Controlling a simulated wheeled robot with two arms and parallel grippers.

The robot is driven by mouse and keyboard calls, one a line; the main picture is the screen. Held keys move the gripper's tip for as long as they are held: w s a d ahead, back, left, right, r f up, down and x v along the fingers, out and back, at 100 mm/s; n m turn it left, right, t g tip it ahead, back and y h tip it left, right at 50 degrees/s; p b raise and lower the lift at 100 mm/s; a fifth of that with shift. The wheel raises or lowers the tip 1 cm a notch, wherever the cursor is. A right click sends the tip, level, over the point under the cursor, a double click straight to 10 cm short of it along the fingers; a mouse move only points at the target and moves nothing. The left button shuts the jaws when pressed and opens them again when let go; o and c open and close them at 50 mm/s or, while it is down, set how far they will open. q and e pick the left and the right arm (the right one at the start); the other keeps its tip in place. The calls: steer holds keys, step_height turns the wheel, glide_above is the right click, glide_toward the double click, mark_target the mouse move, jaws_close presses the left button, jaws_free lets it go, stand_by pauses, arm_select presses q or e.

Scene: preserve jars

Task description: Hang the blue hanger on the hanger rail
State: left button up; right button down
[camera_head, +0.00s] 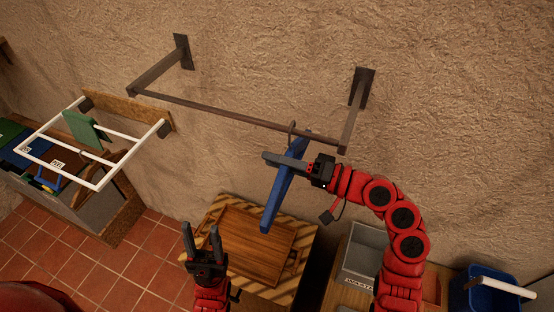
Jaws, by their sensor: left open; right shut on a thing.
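The blue hanger (273,205) is in my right gripper (284,162), which is shut on it just below the hanger rail. The hanger is tilted, its long body running down and to the left. Its hook (291,130) rises beside the right part of the hanger rail (230,115); I cannot tell whether it is over the bar or only in front of it. The rail is a dark bar on two wall brackets. My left gripper (201,238) is open and empty, low in the middle, in front of a wooden tray.
The wooden tray (223,212) lies on a striped-edge table (304,234). A white wall rack (97,186) with a green piece (84,131) is at left, above bins. A grey bin (366,249) and a blue bin (484,297) stand at lower right.

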steer(key=shift+c, duration=2.1)
jaws_free()
